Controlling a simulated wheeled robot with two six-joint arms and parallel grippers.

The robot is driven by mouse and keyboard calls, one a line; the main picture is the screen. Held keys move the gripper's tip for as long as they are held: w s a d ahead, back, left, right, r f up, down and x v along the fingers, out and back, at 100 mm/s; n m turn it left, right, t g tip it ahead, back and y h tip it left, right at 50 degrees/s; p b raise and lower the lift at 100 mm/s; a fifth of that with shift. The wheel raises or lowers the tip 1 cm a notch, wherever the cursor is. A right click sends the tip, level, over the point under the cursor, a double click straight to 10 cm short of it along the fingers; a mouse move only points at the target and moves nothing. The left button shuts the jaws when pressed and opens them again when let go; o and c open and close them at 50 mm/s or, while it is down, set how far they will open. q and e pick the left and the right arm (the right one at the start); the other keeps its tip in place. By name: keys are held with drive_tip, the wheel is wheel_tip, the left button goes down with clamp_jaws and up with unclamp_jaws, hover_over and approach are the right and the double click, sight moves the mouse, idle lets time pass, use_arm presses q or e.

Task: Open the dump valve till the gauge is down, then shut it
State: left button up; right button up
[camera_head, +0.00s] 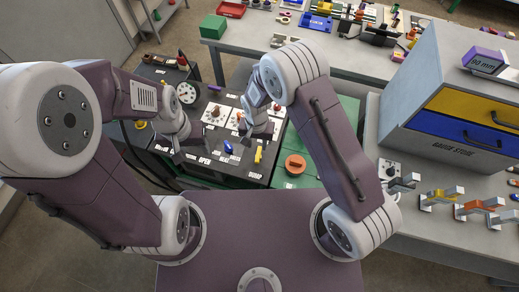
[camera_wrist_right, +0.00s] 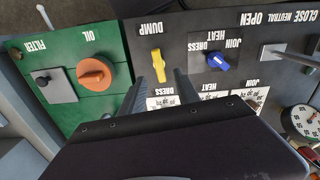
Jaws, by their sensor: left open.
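The yellow dump valve handle (camera_head: 258,154) stands on the dark panel beside the DUMP label. In the right wrist view the yellow handle (camera_wrist_right: 157,66) lies just beyond my right fingertips, roughly lined up with the gap. My right gripper (camera_head: 246,134) is open and empty above the panel; its two dark fingers (camera_wrist_right: 160,82) are apart. I cannot tell whether they touch the handle. My left gripper (camera_head: 182,147) is open at the panel's left, near the OPEN label. A round white gauge (camera_head: 187,93) sits at the panel's far left; its reading is too small to tell.
A blue knob (camera_head: 228,146) is left of the yellow handle. An orange oil cap (camera_head: 295,164) sits on the green unit to the right. A grey cabinet with yellow and blue drawers (camera_head: 460,137) stands at the right. A workbench (camera_head: 345,62) with tools runs behind.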

sight(258, 154)
drive_tip(key=f, duration=0.2)
drive_tip(key=f+p, duration=0.1)
drive_tip(key=f, duration=0.2)
drive_tip(key=f+p, duration=0.1)
drive_tip(key=f, duration=0.2)
drive_tip(key=shift+w+d, duration=0.35)
drive_tip(key=shift+s+a+f, duration=0.1)
drive_tip(key=shift+a+f, duration=0.1)
drive_tip(key=shift+f, duration=0.3)
drive_tip(key=shift+d, duration=0.15)
drive_tip(key=shift+c, duration=1.2)
use_arm(q)
drive_tip(key=shift+w+d+r, duration=0.15)
drive_tip(key=shift+w+r, duration=0.1)
drive_tip(key=shift+r, duration=0.25)
drive_tip(key=shift+w+d+r, duration=0.15)
drive_tip(key=shift+w+r, duration=0.05)
drive_tip(key=shift+r, duration=0.25)
use_arm(e)
clamp_jaws()
